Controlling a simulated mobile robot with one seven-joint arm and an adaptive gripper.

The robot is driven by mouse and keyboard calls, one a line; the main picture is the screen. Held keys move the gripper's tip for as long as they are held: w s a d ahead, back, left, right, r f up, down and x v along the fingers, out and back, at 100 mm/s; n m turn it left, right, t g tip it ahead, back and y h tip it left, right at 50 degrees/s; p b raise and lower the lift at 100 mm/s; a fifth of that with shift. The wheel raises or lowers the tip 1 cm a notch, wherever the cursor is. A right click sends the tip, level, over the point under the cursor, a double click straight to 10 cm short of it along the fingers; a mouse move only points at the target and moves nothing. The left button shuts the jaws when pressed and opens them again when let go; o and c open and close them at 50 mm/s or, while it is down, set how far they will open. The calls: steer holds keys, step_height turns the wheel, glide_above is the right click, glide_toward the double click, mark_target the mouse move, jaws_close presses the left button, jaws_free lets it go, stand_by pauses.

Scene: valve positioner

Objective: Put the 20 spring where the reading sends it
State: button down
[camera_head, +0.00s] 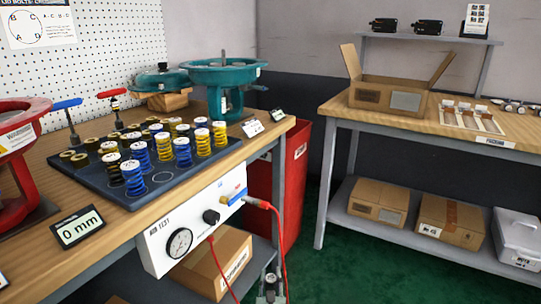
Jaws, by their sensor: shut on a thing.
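A dark tray (98,189) on the left bench holds rows of upright coil springs, with blue springs (141,153), yellow springs (203,143) and darker ones. Pale labels sit on several spring tops, but their numbers are too small to read, so I cannot tell which is the 20 spring. One ringed place (163,177) at the tray's front is empty. A small display (77,227) at the bench's front left reads 0 mm. A white box with a round gauge (180,243) hangs on the bench front; its needle is too small to read.
A red valve body (18,165) stands left of the tray, and a teal one (224,85) behind it. Red hoses (279,240) hang from the gauge box. A packing bench (376,116) at right carries an open carton (389,98) and a pale divided tray (471,117). Green floor lies between.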

mark_target(271, 278)
step_height(271, 278, up, 6)
steer(key=p, duration=0.4)
